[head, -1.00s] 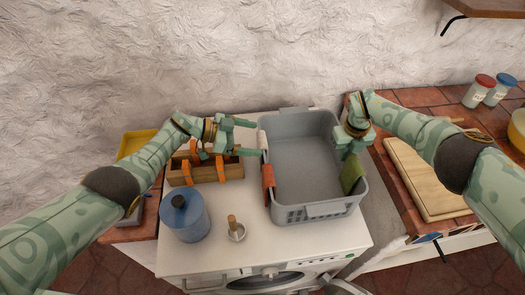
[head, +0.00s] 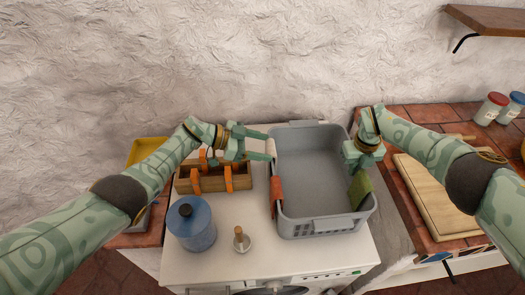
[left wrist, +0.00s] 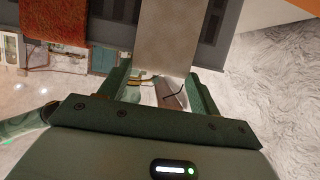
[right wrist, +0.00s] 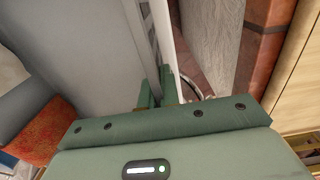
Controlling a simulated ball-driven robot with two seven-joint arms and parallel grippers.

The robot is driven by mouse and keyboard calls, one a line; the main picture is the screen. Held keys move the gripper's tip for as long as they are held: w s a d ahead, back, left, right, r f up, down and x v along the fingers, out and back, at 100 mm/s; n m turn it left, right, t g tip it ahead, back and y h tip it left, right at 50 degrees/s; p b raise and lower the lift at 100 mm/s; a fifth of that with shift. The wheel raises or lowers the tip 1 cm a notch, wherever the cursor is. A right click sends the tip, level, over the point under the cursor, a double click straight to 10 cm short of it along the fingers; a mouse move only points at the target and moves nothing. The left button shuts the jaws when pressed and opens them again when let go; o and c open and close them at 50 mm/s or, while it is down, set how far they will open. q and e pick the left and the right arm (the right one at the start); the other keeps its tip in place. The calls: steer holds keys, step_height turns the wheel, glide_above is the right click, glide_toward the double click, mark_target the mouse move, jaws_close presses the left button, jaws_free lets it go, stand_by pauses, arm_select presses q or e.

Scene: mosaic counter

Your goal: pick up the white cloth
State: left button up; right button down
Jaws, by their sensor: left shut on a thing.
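The white cloth (head: 270,148) hangs over the left rim of the grey basket (head: 306,172), behind an orange-red cloth (head: 276,193) on the same rim. My left gripper (head: 258,145) is shut on the white cloth from the left side. In the left wrist view the white cloth (left wrist: 165,40) reaches down between the two fingers, with the basket's slotted wall behind it. My right gripper (head: 358,158) is at the basket's right rim, near a green cloth (head: 359,187). In the right wrist view its fingers (right wrist: 156,92) are close together; I cannot tell whether they touch the rim.
The basket stands on a white washing machine (head: 275,262). A wooden box with orange handles (head: 213,181), a blue canister (head: 192,226) and a small pot with a wooden handle (head: 241,240) stand left of it. A cutting board (head: 432,195) lies on the right counter.

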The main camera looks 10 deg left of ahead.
arm_select(q)
step_height(320, 180, up, 17)
steer(key=shift+f, duration=0.15)
steer(key=shift+s, duration=0.1)
arm_select(e)
steer(key=c, duration=1.6)
jaws_free()
steer(key=shift+o, duration=0.2)
